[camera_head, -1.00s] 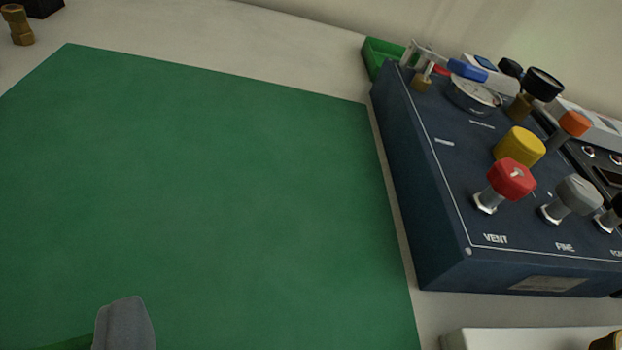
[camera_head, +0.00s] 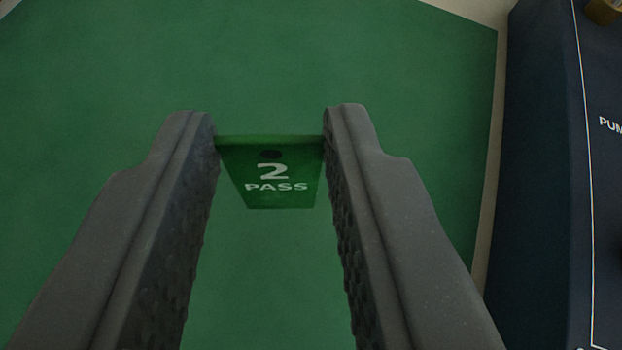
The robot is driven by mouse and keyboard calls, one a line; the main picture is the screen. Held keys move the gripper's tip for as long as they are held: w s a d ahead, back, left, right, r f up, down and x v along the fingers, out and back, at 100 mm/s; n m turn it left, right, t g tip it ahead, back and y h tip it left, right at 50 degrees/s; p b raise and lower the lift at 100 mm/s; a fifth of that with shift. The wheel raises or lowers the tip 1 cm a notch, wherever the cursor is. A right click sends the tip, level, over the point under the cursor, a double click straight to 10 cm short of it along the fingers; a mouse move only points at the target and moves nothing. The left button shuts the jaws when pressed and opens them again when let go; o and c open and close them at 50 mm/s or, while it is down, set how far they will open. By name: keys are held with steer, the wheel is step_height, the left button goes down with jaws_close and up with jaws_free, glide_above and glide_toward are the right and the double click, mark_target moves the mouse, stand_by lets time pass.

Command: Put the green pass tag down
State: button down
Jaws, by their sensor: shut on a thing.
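The green pass tag (camera_head: 270,190) is a small flat green plate with a dark hole and the white marking "2 PASS". It is between the fingertips of my gripper (camera_head: 270,135), in the middle of the head camera view. My gripper is shut on the tag, with one grey finger at each side edge. The tag is over the green mat (camera_head: 400,60). I cannot tell from this view whether its lower edge touches the mat.
A dark blue panel box (camera_head: 545,170) stands along the right side, past a narrow pale strip of bench. A brass fitting (camera_head: 604,10) shows at its upper corner. The mat around the tag is clear.

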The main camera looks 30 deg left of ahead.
mark_target(273, 184)
step_height(273, 184, down, 3)
steer(key=shift+f, duration=0.1)
steer(key=c, duration=1.1)
jaws_free()
steer(key=v, duration=1.2)
steer(key=shift+s, duration=0.1)
